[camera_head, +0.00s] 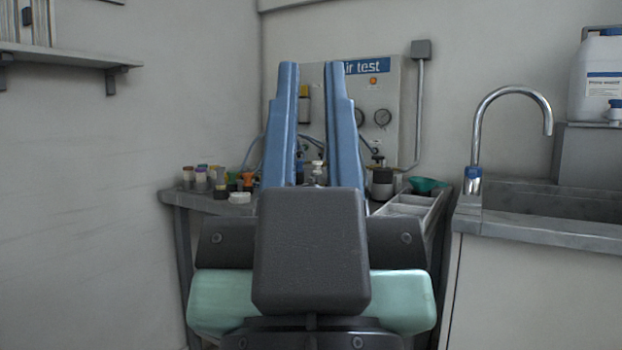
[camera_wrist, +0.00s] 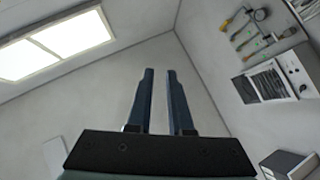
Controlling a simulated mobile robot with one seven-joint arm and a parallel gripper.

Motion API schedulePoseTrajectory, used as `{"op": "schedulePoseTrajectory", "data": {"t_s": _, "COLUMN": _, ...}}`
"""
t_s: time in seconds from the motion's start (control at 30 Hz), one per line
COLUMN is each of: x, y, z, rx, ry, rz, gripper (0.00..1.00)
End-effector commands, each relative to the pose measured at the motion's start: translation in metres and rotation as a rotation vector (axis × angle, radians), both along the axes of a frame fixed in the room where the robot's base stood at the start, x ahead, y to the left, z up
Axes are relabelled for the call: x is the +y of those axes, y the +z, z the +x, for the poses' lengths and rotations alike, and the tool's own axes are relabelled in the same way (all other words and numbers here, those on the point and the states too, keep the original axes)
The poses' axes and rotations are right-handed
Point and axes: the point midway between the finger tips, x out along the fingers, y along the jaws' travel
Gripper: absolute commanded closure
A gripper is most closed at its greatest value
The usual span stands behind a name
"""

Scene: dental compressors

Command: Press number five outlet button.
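A pale wall panel headed "air test" (camera_head: 397,95) stands behind the bench, partly hidden by my gripper. It has round gauges (camera_head: 383,117), an orange button or lamp (camera_head: 373,81) and fittings low down. No outlet numbered five can be made out, and I cannot tell which part is its button. My gripper (camera_head: 311,66) points up in front of the panel, its two blue fingers apart with nothing between them. In the wrist view my gripper (camera_wrist: 160,72) is also open and empty against bare wall.
The bench (camera_head: 215,207) holds small jars (camera_head: 201,178), a dark cylinder (camera_head: 382,184) and a divided tray (camera_head: 408,206). A sink with a tall tap (camera_head: 476,125) is at right, a shelf (camera_head: 62,55) at left. The wrist view shows a ceiling light (camera_wrist: 55,45) and wall-hung tools (camera_wrist: 250,35).

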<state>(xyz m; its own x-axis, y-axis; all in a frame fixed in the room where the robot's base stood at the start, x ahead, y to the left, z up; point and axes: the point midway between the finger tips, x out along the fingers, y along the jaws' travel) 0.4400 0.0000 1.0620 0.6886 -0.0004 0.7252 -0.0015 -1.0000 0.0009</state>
Motion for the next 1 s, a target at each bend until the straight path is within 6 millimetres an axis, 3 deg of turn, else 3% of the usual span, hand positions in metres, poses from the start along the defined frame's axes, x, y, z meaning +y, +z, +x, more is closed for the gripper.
{"op": "schedulePoseTrajectory", "data": {"t_s": 0.1, "x": 0.0, "y": 0.0002, "z": -0.0002, "rx": -0.001, "ry": 0.0, "rz": 0.0, "gripper": 1.0}}
{"op": "schedulePoseTrajectory", "data": {"t_s": 1.0, "x": 0.0, "y": 0.0003, "z": -0.0003, "rx": -0.001, "ry": 0.0, "rz": 0.0, "gripper": 1.0}}
